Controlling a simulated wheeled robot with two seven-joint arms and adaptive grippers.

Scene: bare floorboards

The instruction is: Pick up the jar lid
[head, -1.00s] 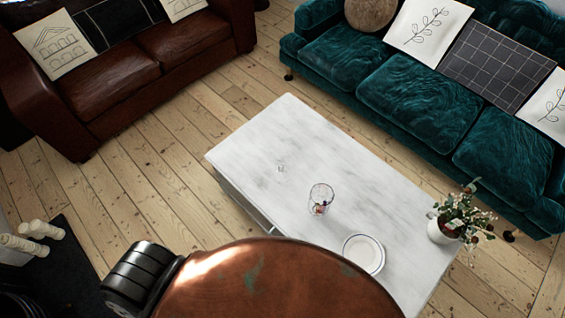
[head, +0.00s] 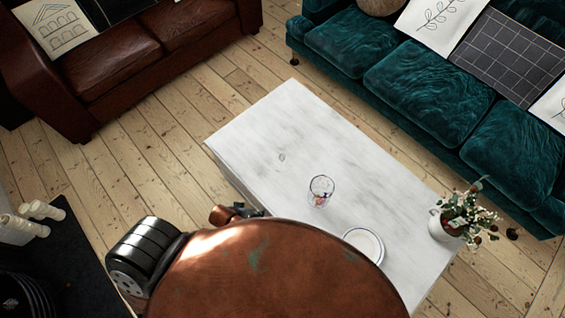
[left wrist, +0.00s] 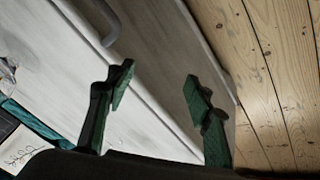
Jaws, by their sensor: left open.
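A small clear disc-like thing (head: 281,157), which looks like the jar lid, lies flat on the white table (head: 270,120). It is faint and hard to make out. A clear glass jar (head: 321,190) with small coloured pieces in it stands to its lower right. My left gripper (head: 250,211) shows partly at the table's near long edge, below and left of the lid, apart from it. In the left wrist view my left gripper (left wrist: 160,78) is open and empty, with the table's top and side behind its fingers. My right gripper is not in view.
A white plate (head: 364,245) and a white vase with flowers (head: 450,228) stand on the table's right part. A teal sofa (head: 430,90) is behind the table, a brown leather sofa (head: 120,75) at upper left. The tabletop around the lid is clear.

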